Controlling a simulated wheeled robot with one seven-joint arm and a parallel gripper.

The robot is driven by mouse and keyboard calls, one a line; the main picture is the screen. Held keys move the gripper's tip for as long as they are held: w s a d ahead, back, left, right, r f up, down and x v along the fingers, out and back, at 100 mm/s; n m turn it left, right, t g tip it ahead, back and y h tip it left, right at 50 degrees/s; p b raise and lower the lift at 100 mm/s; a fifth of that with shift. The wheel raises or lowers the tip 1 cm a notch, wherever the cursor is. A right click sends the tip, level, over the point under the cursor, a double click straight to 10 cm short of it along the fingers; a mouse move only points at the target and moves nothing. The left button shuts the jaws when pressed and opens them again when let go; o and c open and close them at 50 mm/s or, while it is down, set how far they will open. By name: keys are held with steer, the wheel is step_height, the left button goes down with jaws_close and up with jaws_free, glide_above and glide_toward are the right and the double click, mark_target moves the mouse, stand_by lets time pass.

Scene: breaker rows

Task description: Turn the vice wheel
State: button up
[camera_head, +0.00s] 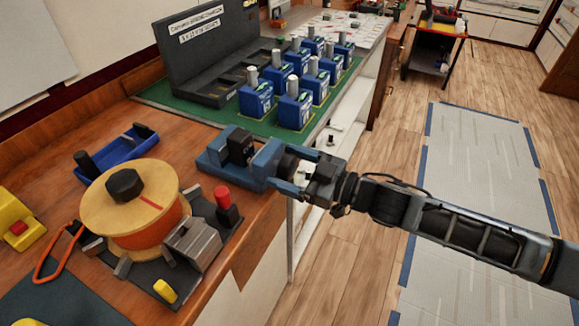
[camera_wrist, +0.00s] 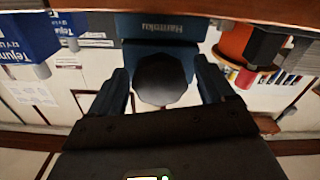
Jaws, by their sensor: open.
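The blue vice (camera_head: 264,158) sits at the front edge of the wooden workbench, with a dark block between its jaws. Its dark, many-sided wheel (camera_wrist: 160,82) faces my wrist camera, below the vice's lettered blue face (camera_wrist: 160,27). In the head view the wheel (camera_head: 288,164) is partly hidden by my gripper (camera_head: 292,170). My gripper is open, with one finger on each side of the wheel. In the wrist view small gaps show between the wheel and both fingers, so no grip on it shows.
A wooden spool with orange winding (camera_head: 150,218) stands left of the vice, beside a red-topped post (camera_head: 223,197). Several blue breakers (camera_head: 295,108) stand on a green mat (camera_head: 180,98) behind it. The floor to the right is clear.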

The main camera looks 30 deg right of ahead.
steer(key=shift+s+d, duration=0.1)
steer(key=b+v, duration=0.1)
steer(key=v, duration=0.6)
steer(key=shift+s, duration=0.25)
steer(key=shift+d, duration=0.15)
